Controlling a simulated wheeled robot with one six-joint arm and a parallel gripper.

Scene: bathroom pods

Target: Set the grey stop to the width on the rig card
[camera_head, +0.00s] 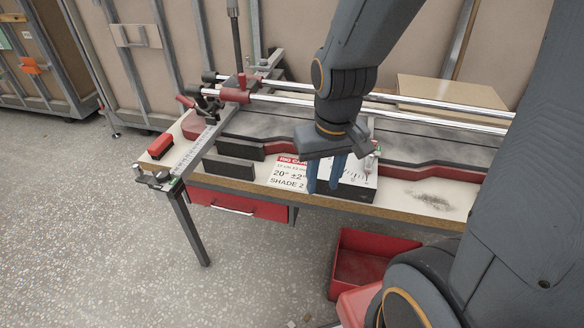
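The rig card (288,174) lies on the bench top, white with a red heading. I read "RIG CARD", "20° ±2°" and "SHADE 2"; its smaller line is unreadable and no width is legible. A pale metal rule (190,156) runs along the bench's left end, with a small clamp-like fitting (158,180) at its near end. Two dark grey blocks (240,148) (229,168) stand right of the rule. I cannot tell which part is the grey stop. My gripper (325,188) points down beside the card's right edge, its blue fingers apart and nothing seen between them.
Two chrome rails (410,112) cross the bench, with a red clamp (236,95) at the left. A red-topped block (160,146) lies at the left corner. A red drawer (238,204) and red bin (365,262) are below.

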